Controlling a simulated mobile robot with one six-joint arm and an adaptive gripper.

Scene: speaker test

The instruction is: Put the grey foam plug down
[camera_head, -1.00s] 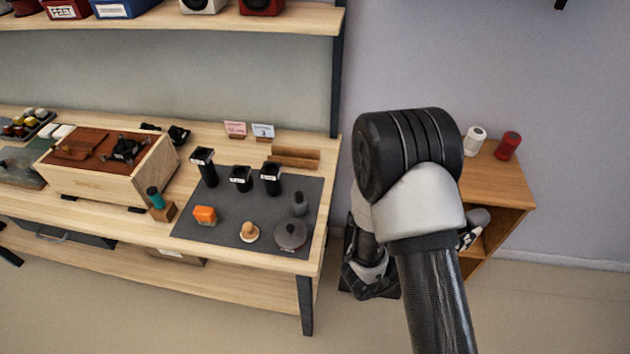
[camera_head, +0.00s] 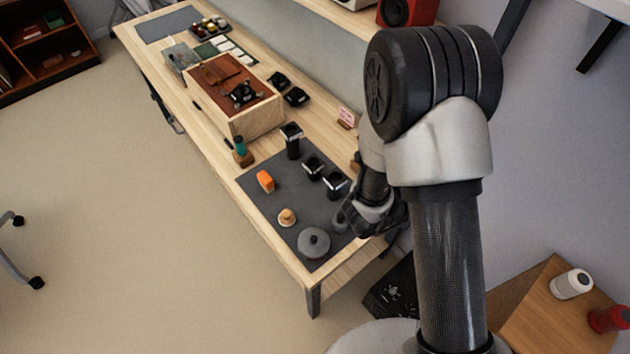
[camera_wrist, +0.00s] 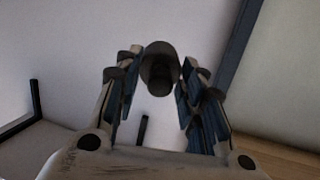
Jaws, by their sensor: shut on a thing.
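The grey foam plug (camera_wrist: 160,66) shows in the wrist view as a dark grey, rounded cylinder between the fingertips of my gripper (camera_wrist: 158,88). My gripper is shut on it. In the head view my gripper (camera_head: 368,214) is partly hidden by my own arm, beside the right edge of the workbench (camera_head: 225,165). The plug cannot be made out there. I cannot tell its height above the bench from these frames.
A dark grey mat (camera_head: 272,206) holds an orange block (camera_head: 265,181), a wooden knobbed piece (camera_head: 287,217), a round grey lidded piece (camera_head: 313,243), a small grey piece (camera_head: 340,223) and black cups (camera_head: 313,167). A wooden box (camera_head: 238,118) stands farther back. A wooden cabinet (camera_head: 535,310) is at right.

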